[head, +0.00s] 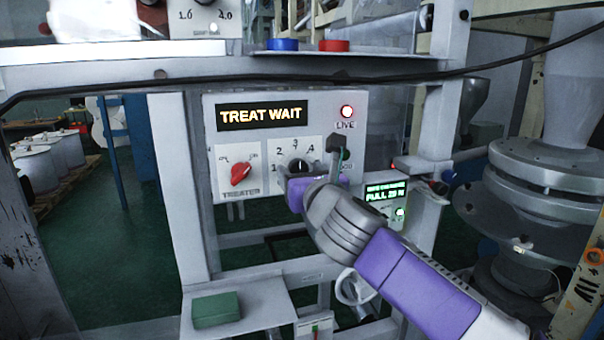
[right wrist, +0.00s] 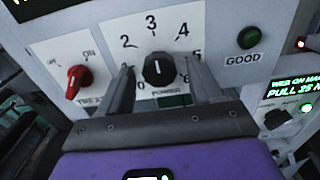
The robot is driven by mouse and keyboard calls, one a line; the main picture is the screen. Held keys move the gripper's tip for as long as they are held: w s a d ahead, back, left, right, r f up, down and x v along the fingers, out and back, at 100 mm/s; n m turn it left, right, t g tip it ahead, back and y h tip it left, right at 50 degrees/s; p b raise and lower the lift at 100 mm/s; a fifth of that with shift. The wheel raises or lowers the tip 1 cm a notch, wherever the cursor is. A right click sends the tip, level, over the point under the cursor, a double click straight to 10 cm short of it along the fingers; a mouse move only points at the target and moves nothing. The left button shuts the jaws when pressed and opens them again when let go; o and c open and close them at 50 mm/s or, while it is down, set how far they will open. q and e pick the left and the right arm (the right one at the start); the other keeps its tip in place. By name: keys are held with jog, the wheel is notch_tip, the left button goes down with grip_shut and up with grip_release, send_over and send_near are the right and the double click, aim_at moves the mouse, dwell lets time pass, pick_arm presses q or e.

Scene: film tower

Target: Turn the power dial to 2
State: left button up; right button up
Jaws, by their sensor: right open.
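The power dial (head: 298,165) is a round black knob on a white plate of the grey control panel (head: 222,148). In the right wrist view the dial (right wrist: 160,69) sits under an arc of printed numbers, with 2 at upper left and 3 at the top. A pale mark on its face looks roughly upright; the exact setting is hard to read. My right gripper (head: 309,160) is at the panel. In the wrist view its open fingers (right wrist: 160,80) stand on either side of the dial, with gaps beside the knob. My left gripper is not in view.
A red treater switch (head: 240,173) is left of the dial. A green GOOD lamp (right wrist: 250,38) is to the right. The display (head: 262,115) reads TREAT WAIT and the red LIVE lamp (head: 347,112) is lit. A small green-screen box (head: 386,194) stands right of my gripper.

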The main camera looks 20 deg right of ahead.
jog(key=c, duration=1.1)
jog(key=shift+o, duration=0.2)
jog(key=n+p, duration=0.3)
jog(key=n, duration=0.1)
jog(key=shift+r+p, duration=0.15)
jog(key=shift+p, duration=0.15)
jog(key=shift+n+p, duration=1.3)
jog(key=shift+n, duration=1.1)
jog(key=o, duration=1.1)
jog(key=shift+c, duration=0.2)
